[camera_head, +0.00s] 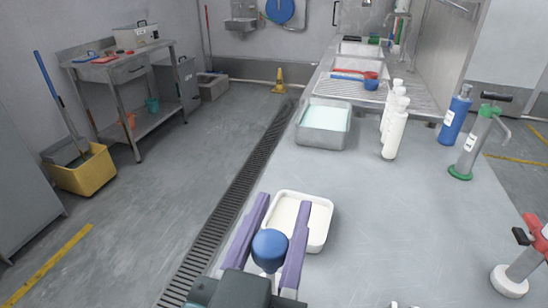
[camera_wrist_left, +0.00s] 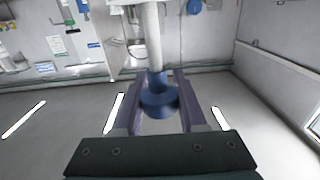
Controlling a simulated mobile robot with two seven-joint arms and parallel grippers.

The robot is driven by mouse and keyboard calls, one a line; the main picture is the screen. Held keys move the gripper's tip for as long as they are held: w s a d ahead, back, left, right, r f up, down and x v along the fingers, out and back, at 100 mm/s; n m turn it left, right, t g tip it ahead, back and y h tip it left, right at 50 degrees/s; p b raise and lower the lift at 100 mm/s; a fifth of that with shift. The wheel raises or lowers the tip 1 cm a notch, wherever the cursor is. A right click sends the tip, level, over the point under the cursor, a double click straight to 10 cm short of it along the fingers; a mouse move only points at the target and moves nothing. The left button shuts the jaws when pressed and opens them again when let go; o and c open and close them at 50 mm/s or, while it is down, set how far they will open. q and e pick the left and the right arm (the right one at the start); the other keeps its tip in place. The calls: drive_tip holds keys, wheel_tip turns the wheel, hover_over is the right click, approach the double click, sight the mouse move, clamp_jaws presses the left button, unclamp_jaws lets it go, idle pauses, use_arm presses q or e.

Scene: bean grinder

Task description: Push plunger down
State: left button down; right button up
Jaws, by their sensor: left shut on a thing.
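My left gripper (camera_head: 284,205) reaches over the near part of the steel counter, with two purple fingers spread around a round blue knob (camera_head: 270,246). In the left wrist view, the gripper (camera_wrist_left: 159,80) has the blue part (camera_wrist_left: 159,100) between its fingers, and a pale shaft (camera_wrist_left: 153,40) runs from it toward the top of the picture. I take this blue part for the plunger's head. It sits well back from the fingertips, and the exact finger contact is hard to see. What lies below the knob is mostly hidden in the head view. My right gripper is not in view.
A white tray (camera_head: 325,222) lies just beyond the fingers. White bottles (camera_head: 394,128), a blue bottle (camera_head: 454,116) and a green-based metal pump (camera_head: 474,145) stand farther right. A red-topped device (camera_head: 524,266) is at the near right. The counter's middle (camera_head: 410,210) is clear.

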sight(278, 252)
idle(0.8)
use_arm(q)
wheel_tip(278, 252, down, 5)
drive_tip(key=b, duration=0.3)
drive_tip(key=shift+b, duration=0.35)
drive_tip(key=c, duration=0.9)
unclamp_jaws()
drive_tip(key=shift+o, duration=0.9)
drive_tip(key=shift+s, duration=0.1)
drive_tip(key=shift+o, duration=1.4)
drive_tip(key=shift+r, duration=0.1)
